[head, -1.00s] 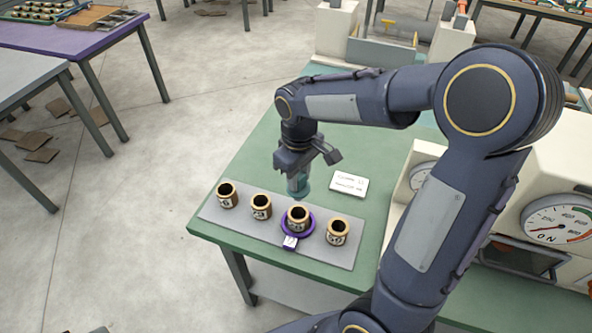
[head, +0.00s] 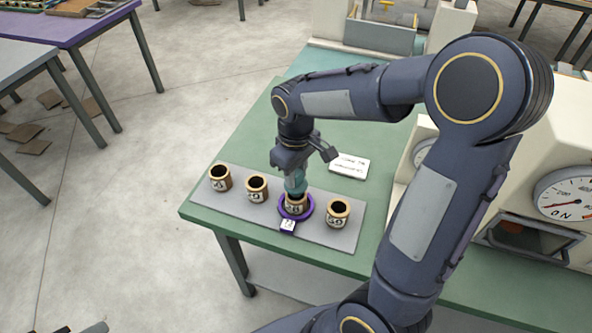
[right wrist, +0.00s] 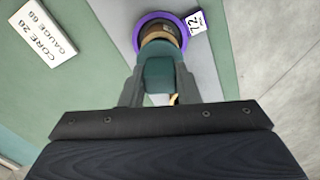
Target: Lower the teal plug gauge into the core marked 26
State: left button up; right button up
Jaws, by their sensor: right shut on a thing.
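My right gripper (head: 294,172) is shut on the teal plug gauge (head: 296,186) and points down. The gauge hangs over the third core (head: 296,206) from the left, whose number looks like 26 or 28. Its lower end meets the core's rim in the head view; whether it has entered the bore is hidden. That core stands in a purple ring (head: 283,212) with a white tag. In the right wrist view the gauge (right wrist: 158,75) covers the near part of the core (right wrist: 160,47). Only dark bits, perhaps of my left gripper, show at the head view's bottom left.
Other brown cores stand on the grey plate (head: 340,239): two to the left (head: 220,178) (head: 257,189) and one to the right (head: 338,213). A white printed card (head: 349,166) lies behind on the green table (head: 240,143). A cream machine with a dial (head: 566,194) stands at the right.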

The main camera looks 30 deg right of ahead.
aim_at(296, 182)
jog(key=shift+f+b, duration=1.1)
jog(key=shift+f, duration=0.55)
jog(key=o, duration=1.1)
jog(key=shift+c, duration=0.2)
notch_tip(296, 182, up, 8)
jog(key=shift+f, duration=0.15)
jog(key=shift+s+r, duration=0.25)
jog(key=shift+s, duration=0.15)
jog(key=s+a+m+t+y, duration=0.2)
jog(key=s+m, duration=0.1)
jog(key=s, duration=0.5)
jog(key=s+a+f+m+t+y, duration=0.1)
jog(key=s+a+m+t, duration=0.1)
jog(key=s, duration=0.6)
jog(key=shift+m+t+y, duration=0.4)
jog(key=shift+t, duration=0.4)
